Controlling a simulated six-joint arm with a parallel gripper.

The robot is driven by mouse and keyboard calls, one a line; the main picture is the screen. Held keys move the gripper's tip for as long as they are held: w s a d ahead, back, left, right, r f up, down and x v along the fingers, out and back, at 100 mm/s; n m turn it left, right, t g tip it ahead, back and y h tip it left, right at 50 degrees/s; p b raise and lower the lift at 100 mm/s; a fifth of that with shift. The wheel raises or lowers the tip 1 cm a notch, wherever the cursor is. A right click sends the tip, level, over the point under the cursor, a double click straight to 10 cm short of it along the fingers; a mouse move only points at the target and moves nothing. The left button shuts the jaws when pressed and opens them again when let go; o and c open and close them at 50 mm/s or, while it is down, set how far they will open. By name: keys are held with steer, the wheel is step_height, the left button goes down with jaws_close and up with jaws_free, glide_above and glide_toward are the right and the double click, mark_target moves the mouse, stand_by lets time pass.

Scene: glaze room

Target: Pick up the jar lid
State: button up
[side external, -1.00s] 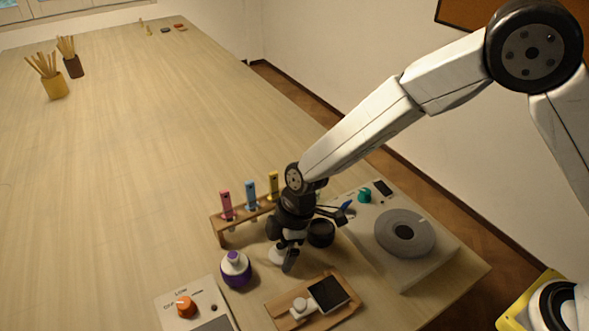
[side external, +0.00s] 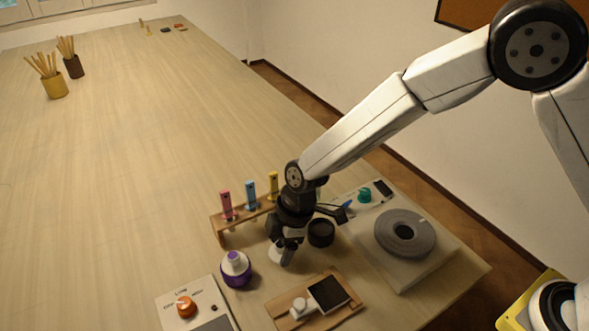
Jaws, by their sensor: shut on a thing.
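A small white piece, seemingly the jar lid (side external: 276,253), shows at the left side of my gripper's fingers, low over the table. My gripper (side external: 287,257) points down and is shut on it. The fingers hide part of the lid, and I cannot tell whether it touches the table. A round purple and white jar (side external: 236,269) stands upright to the left of my gripper, apart from it.
A wooden rack (side external: 240,217) with pink, blue and yellow-topped tubes stands behind. A dark cup (side external: 321,233) and a wheel device (side external: 405,235) are at right. A wooden board (side external: 345,312) and a dial box (side external: 187,307) lie in front.

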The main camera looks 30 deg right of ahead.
steer(key=shift+r, duration=0.75)
steer(key=s+d+r, duration=0.3)
steer(key=s+r, duration=0.2)
steer(key=s, duration=0.1)
steer(key=s+d+r, duration=0.3)
steer(key=s+r, duration=0.3)
steer(key=shift+s+d, duration=0.25)
steer(key=shift+w, duration=0.1)
steer(key=w+d+f, duration=0.2)
steer(key=w+d, duration=0.1)
steer(key=w, duration=0.9)
steer(key=shift+f, duration=0.2)
